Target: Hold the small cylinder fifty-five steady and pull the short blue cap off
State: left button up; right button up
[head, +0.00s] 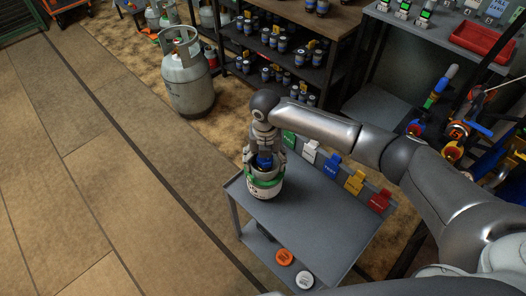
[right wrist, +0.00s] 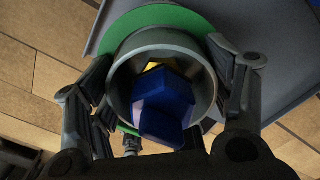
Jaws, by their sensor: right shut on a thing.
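The small cylinder (head: 265,191) stands upright on the grey cart near its far left corner. It is pale with a green band and dark print too small to read. The short blue cap (head: 264,162) sits inside its grey collar. In the right wrist view the cap (right wrist: 163,103) shows inside the round collar (right wrist: 124,88), with a bit of yellow behind it. My right gripper (head: 265,153) comes down from above. Its fingers (right wrist: 158,95) are on either side of the collar, outside it, and shut on it. My left gripper is not in view.
A large gas cylinder (head: 187,75) stands on the floor behind. Shelves (head: 240,45) stand at the back.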

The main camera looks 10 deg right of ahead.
jog(key=o, duration=1.6)
jog(key=shift+r, duration=0.1)
